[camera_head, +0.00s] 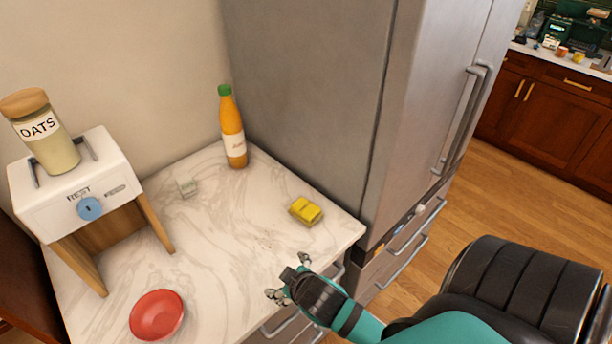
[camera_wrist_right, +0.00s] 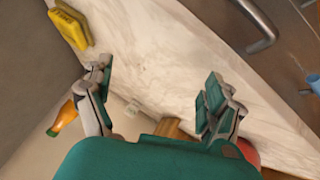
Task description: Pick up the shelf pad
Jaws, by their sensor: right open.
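A yellow block-like pad (camera_head: 306,211) lies on the marble counter near its right edge, beside the fridge. It also shows at the upper left of the right wrist view (camera_wrist_right: 70,25). I cannot tell for sure that it is the shelf pad. My left gripper is not in view.
An orange bottle (camera_head: 232,128) with a green cap stands by the fridge (camera_head: 310,90). A white stand (camera_head: 100,195) marked REST, with a blue knob, bears an oats jar (camera_head: 42,135). A red bowl (camera_head: 157,315) sits at the front left. The counter's middle (camera_head: 225,235) is clear.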

